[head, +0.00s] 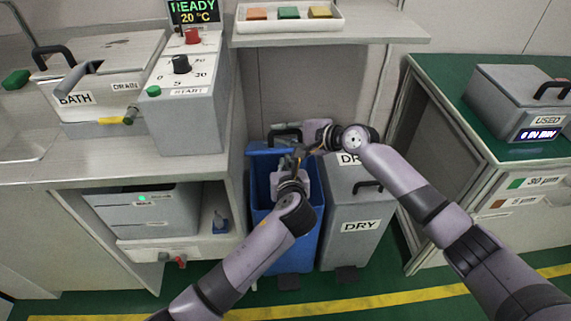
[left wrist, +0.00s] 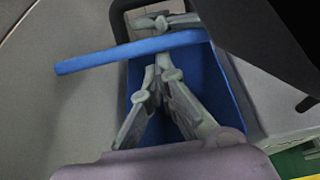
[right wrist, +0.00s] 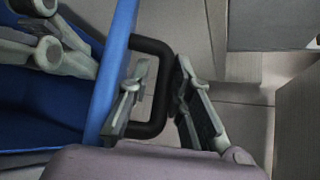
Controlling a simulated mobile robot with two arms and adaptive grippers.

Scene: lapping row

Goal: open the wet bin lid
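The wet bin (head: 306,240) is the blue bin under the shelf, with no label visible. Its blue lid (left wrist: 110,58) stands raised, seen nearly edge-on in the left wrist view; the bin's blue inside (right wrist: 35,110) shows. The lid's black handle (right wrist: 153,130) is a loop on the lid's far face. My right gripper (right wrist: 162,95) is around the handle bar, one finger inside the loop and one outside, with a gap between them. My left gripper (left wrist: 162,72) has its fingertips together, holds nothing visible, and is over the bin opening at the lid's inner side. Contact with the lid is unclear.
A grey DRY bin (head: 352,245) stands close on the right. A bench with a bath (head: 100,80) and control box (head: 182,120) is on the left. A green-topped bench (head: 450,100) with a USED box (head: 515,110) is on the right. A shelf (head: 330,37) hangs above.

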